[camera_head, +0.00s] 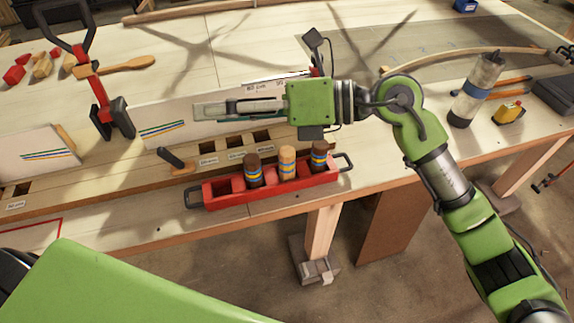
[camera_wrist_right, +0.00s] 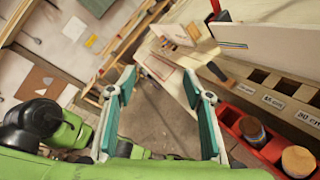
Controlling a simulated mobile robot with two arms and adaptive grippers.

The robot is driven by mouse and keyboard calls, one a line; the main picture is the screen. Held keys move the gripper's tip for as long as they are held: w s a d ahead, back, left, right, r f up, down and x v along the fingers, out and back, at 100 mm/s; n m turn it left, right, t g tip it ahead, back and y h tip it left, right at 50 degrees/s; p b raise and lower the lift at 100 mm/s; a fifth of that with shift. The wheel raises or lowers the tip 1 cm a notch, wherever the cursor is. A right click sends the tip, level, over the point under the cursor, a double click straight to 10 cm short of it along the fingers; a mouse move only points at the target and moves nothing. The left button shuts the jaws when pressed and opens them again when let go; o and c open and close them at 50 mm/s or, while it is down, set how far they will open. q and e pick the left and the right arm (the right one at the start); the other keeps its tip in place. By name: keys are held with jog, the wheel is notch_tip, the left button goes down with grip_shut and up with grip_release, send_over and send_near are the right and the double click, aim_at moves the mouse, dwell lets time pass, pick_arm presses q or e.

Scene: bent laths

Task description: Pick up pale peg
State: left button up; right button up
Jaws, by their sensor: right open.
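The pale peg (camera_head: 287,162) stands upright in the red tray (camera_head: 222,198), between two dark brown pegs (camera_head: 252,170) (camera_head: 319,156). It has coloured bands round its body. In the right wrist view the pale peg (camera_wrist_right: 298,161) shows at the lower right corner, partly cut off. My right gripper (camera_head: 200,110) is open and empty. It points left in the head view, above the bench and behind the tray, apart from the pegs. In the right wrist view its two fingers (camera_wrist_right: 160,85) stand wide apart with nothing between them. My left gripper is not in view.
Behind the tray is a wooden rail with square holes (camera_head: 232,143) and labels. White boards (camera_head: 160,120) stand upright behind it. A dark-handled tool (camera_head: 172,158) lies left of the tray. A red-and-black clamp (camera_head: 105,105) stands at left; a bottle (camera_head: 475,90) stands at right.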

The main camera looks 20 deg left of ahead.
jog(key=w+d+f+n+t+h, duration=0.2)
jog(key=w+d+f+h, duration=0.15)
jog(key=f+h, duration=0.3)
jog(key=t+h, duration=0.3)
jog(key=h, duration=0.2)
send_near(287, 160)
jog(key=p+x, duration=0.1)
jog(key=x, duration=0.2)
jog(key=w+p+x, duration=0.1)
jog(key=x, duration=0.2)
jog(key=shift+w+d+f, duration=0.1)
jog(key=shift+w+f, duration=0.1)
jog(key=shift+f, duration=0.05)
jog(key=p+x, duration=0.1)
jog(key=x, duration=0.4)
jog(key=shift+w+f+p, duration=0.15)
jog(key=shift+f+p, duration=0.15)
jog(key=shift+f, duration=0.1)
jog(key=c, duration=1.2)
